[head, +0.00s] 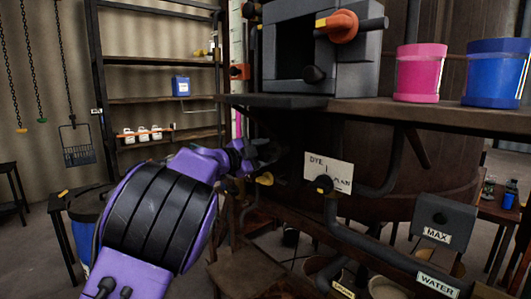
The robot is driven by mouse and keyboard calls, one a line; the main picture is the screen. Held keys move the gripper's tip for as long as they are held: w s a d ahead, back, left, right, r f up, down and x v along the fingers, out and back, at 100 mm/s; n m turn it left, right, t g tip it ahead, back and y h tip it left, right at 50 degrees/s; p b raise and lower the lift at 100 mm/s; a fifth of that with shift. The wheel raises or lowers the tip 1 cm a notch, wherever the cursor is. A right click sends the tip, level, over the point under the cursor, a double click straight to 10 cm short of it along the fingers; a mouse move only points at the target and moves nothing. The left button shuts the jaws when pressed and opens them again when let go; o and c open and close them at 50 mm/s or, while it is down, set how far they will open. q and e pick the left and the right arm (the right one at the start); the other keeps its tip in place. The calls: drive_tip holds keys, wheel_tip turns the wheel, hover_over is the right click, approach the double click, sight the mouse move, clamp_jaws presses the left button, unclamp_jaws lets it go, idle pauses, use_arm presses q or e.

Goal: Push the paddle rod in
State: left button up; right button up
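My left arm, purple and black, reaches in from the lower left. My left gripper (266,152) is dark and small against the dark vat structure, below the left part of the shelf. I cannot make out whether its fingers are apart or hold anything. No part is clearly marked as the paddle rod. A dark grey rod end with an orange collar (341,25) sticks out at the top of the grey box (340,75), above and right of the gripper, apart from it. A yellow-ended part (265,179) lies just below the gripper. My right gripper is out of view.
A wooden shelf (455,119) carries a pink bucket (419,74) and a blue bucket (495,76). Below are a "DYE" card (328,172), a "MAX" sign (442,226) and a "WATER" pipe (400,262). A metal rack (160,100) stands behind left. Chains hang at far left.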

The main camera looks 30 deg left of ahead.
use_arm(q)
drive_tip(key=shift+o, duration=0.9)
drive_tip(key=shift+w, duration=0.15)
drive_tip(key=b+v, duration=0.4)
drive_tip(key=v, duration=0.6)
drive_tip(key=shift+s+b, duration=0.25)
drive_tip(key=shift+b, duration=0.05)
